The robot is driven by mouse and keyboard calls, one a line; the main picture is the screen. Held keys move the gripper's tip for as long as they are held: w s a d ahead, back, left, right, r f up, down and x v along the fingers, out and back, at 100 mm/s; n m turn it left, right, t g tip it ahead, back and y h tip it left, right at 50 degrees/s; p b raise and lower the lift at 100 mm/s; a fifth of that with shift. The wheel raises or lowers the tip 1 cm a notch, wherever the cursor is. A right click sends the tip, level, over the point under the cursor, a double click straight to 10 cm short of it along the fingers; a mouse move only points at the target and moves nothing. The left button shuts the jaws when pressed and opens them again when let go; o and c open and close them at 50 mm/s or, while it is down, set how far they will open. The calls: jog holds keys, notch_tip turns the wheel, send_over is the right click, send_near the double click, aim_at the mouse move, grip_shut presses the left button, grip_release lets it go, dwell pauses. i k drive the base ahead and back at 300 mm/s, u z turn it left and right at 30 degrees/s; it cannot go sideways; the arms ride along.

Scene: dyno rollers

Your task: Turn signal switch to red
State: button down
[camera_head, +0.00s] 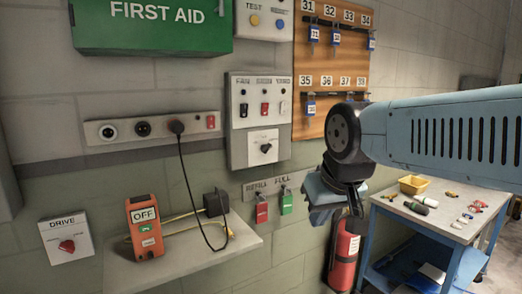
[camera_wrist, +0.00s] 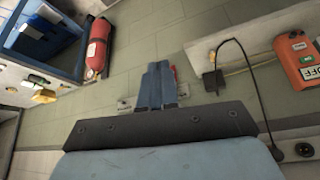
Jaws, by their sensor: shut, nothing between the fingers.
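A grey wall panel (camera_head: 237,150) carries a row of three toggle switches, black, red (camera_head: 265,109) and white. Below them is a black rotary knob (camera_head: 265,148) on a pale plate; its lettering is too small to read, and I cannot tell its setting. No switch is clearly legible as the signal switch. My gripper (camera_head: 322,212) hangs to the right of and below this panel, apart from it. Its blue fingers are together and empty, as the wrist view also shows (camera_wrist: 158,75). The panel is not visible in the wrist view.
Red and green tags (camera_head: 262,212) hang on hooks left of my gripper. A shelf (camera_head: 185,255) holds an orange device (camera_head: 145,226) with a cable. A red extinguisher (camera_head: 343,260) and a workbench (camera_head: 425,222) are at right. A key board (camera_head: 330,75) is above.

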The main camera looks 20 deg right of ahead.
aim_at(265, 148)
jog(key=u, duration=0.95)
jog(key=i, duration=0.1)
jog(key=z, duration=2.65)
jog(key=k, duration=1.35)
jog(key=u, duration=1.1)
jog(key=i, duration=1)
jog(key=z, duration=0.05)
